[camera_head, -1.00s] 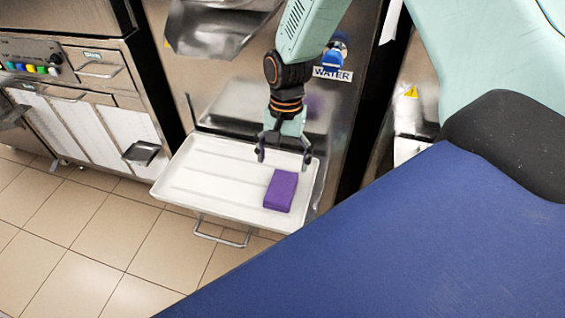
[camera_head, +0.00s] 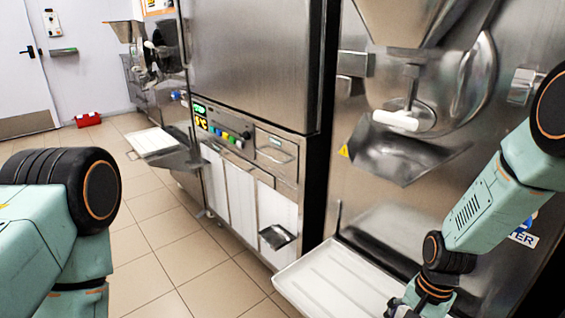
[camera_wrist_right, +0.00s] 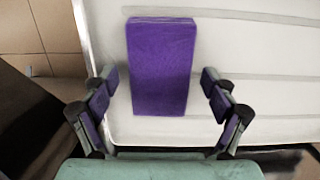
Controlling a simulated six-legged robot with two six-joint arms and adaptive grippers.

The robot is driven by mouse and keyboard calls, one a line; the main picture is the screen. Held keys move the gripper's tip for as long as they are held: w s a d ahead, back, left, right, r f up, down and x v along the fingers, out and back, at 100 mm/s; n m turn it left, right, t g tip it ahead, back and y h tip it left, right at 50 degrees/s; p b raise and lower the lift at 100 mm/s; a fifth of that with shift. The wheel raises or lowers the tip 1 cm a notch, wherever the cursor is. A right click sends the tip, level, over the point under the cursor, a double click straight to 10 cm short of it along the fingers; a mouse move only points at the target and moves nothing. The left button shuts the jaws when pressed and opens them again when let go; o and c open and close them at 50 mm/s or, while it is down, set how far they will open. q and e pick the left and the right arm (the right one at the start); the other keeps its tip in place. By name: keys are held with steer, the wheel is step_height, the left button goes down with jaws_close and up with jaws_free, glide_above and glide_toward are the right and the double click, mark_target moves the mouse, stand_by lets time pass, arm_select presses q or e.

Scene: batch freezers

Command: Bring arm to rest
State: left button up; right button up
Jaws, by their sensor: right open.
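In the right wrist view, a purple block (camera_wrist_right: 160,65) lies on the white tray (camera_wrist_right: 235,70). My right gripper (camera_wrist_right: 159,76) is open, with one finger on each side of the block in the picture and a gap between each finger and the block. I cannot tell its height above the block. In the head view, my right arm comes in from the right and its gripper is mostly cut off at the bottom edge. The block is out of the head view. My left arm shows at the left, bent, with its gripper out of view.
The white tray (camera_head: 330,278) juts out below the steel freezer with its spout (camera_head: 400,150). A control cabinet (camera_head: 250,165) stands left of it. More machines and a red box (camera_head: 88,119) are further back. The tiled floor (camera_head: 160,245) in the middle is clear.

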step_height(320, 180, up, 4)
steer(key=shift+r+p, duration=0.2)
steer(key=shift+p, duration=0.65)
steer(key=shift+r, duration=0.15)
steer(key=shift+w, duration=0.1)
steer(key=shift+f, duration=0.25)
